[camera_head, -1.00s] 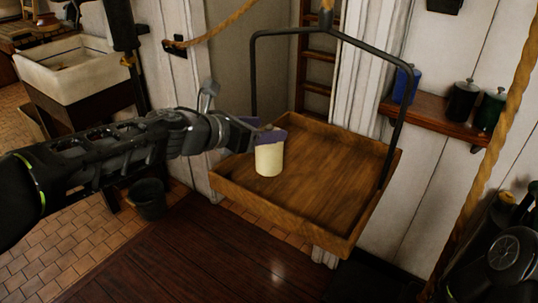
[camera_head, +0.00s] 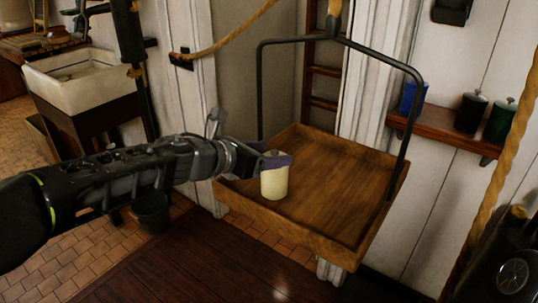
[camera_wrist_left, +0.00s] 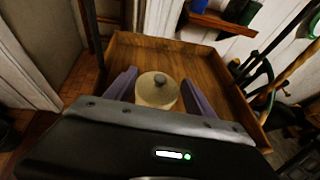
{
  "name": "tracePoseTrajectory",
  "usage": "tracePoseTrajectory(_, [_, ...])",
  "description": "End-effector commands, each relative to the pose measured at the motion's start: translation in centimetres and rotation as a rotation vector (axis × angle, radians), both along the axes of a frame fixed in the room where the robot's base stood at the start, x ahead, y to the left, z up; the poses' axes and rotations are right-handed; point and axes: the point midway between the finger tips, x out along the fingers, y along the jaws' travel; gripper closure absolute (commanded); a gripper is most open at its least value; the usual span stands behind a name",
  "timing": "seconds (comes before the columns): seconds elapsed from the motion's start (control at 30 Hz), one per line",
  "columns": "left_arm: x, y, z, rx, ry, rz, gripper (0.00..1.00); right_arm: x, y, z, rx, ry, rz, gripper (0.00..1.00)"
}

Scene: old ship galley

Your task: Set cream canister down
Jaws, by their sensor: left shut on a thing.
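The cream canister (camera_head: 274,182) is a small pale cylinder with a lid and a knob, which show from above in the left wrist view (camera_wrist_left: 157,90). My left gripper (camera_head: 272,160) is shut on it, with purple fingers on both sides of its upper part. The canister is upright inside the outline of a wooden hanging tray (camera_head: 345,185), near its left side. I cannot tell whether its base touches the tray floor. The tray also fills the middle of the left wrist view (camera_wrist_left: 190,62). My right gripper is not seen.
A black metal handle frame (camera_head: 340,38) arches over the tray. Blue, black and green canisters stand on a wall shelf (camera_head: 440,128) at the right. A rope (camera_head: 505,170) hangs at far right. The tray floor right of the canister is clear.

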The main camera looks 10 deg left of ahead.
Motion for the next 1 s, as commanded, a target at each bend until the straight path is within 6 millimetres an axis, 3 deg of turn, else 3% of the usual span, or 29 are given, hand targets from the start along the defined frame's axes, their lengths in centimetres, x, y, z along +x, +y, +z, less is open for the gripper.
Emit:
tracePoseTrajectory(0.3, [0.0,0.0,-0.1,0.0,0.0,0.0,0.16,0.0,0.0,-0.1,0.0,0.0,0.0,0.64])
tracePoseTrajectory(0.67, [-0.3,0.2,0.4,-0.001,-0.001,0.001,0.16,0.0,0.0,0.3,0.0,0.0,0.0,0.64])
tracePoseTrajectory(1.0, [-4.6,2.9,2.8,-0.002,-0.004,0.004,0.16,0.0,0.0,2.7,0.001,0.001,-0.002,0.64])
